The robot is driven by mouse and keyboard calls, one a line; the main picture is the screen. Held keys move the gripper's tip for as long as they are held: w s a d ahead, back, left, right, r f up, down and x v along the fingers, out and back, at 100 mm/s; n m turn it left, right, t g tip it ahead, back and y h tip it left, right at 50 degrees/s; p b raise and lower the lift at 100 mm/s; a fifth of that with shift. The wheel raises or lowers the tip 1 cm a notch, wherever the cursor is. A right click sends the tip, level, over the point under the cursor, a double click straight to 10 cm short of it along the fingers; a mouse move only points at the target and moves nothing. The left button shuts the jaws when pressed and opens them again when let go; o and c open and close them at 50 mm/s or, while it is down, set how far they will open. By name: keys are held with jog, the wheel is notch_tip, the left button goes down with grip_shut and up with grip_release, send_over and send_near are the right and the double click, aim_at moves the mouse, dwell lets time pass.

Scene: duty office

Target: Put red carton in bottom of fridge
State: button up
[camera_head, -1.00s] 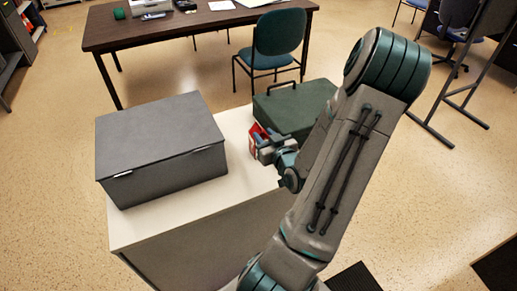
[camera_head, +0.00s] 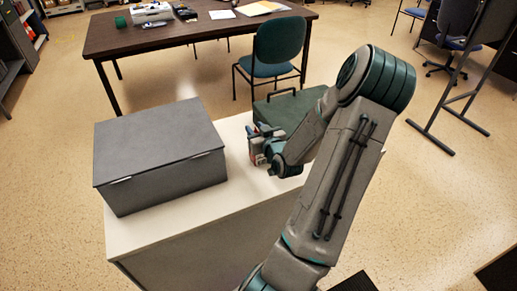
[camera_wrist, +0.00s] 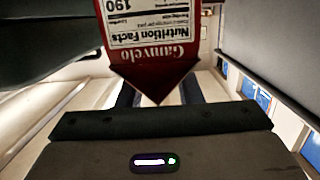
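The red carton (camera_wrist: 155,60) fills the top middle of the wrist view, its pointed end towards my gripper and its printed label upside down. In the head view a small red part of the carton (camera_head: 267,152) shows at the fingers. My gripper (camera_head: 260,143) is at the carton, just above or on the white counter top, between a grey box and a dark green case. The carton covers part of the fingers, so I cannot tell whether they are closed on it. The grey lidded box (camera_head: 160,150) is closed. I cannot tell whether it is the fridge.
The dark green case (camera_head: 288,108) stands close behind my gripper. The white counter top (camera_head: 190,208) is clear in front of the grey box. A green chair (camera_head: 278,48) and a dark desk (camera_head: 180,36) stand beyond, with open floor between.

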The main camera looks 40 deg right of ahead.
grip_shut()
jog(key=shift+s, duration=0.1)
